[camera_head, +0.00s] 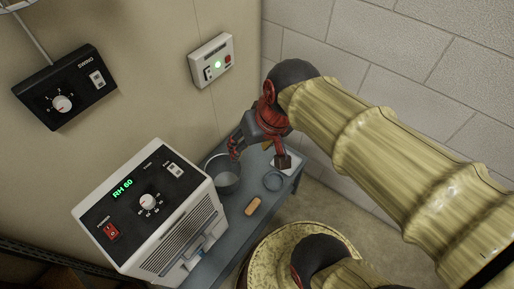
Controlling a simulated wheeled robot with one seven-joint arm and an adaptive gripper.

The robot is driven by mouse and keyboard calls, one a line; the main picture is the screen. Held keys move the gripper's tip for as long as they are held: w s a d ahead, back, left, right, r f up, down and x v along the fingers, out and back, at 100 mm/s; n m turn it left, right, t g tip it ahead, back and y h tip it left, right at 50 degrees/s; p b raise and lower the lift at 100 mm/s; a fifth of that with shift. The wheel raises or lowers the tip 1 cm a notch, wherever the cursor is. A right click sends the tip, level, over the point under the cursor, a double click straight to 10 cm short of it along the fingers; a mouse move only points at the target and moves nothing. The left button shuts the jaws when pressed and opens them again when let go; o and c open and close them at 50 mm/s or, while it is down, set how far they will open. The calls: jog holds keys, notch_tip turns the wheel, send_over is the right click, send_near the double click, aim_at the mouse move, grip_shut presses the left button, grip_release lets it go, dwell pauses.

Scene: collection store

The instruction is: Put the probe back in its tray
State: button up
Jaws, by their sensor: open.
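My gripper (259,155) hangs over the far end of a narrow blue-grey bench (236,218). Its red-and-dark fingers are spread apart, with nothing seen between them. I cannot clearly make out the probe; it may be hidden behind my gripper or too small to tell. A pale flat thing (294,168), perhaps the tray, shows at the bench's far right corner, partly covered by the right finger. A tan oblong piece (253,206) lies on the bench, nearer than the gripper and apart from it.
A grey round pot (222,178) stands left of my gripper, close to its left finger. A white humidity unit (150,215) reading RH 60 stands at left. Wall controls (66,90) and a switch box (212,60) hang above.

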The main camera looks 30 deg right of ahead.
jog(key=s+r+n, duration=0.1)
jog(key=s+r+n+t+h, duration=0.1)
jog(key=shift+s+r+t, duration=0.2)
jog(key=shift+s+t, duration=0.1)
jog(key=shift+s, duration=0.1)
dwell(1.1)
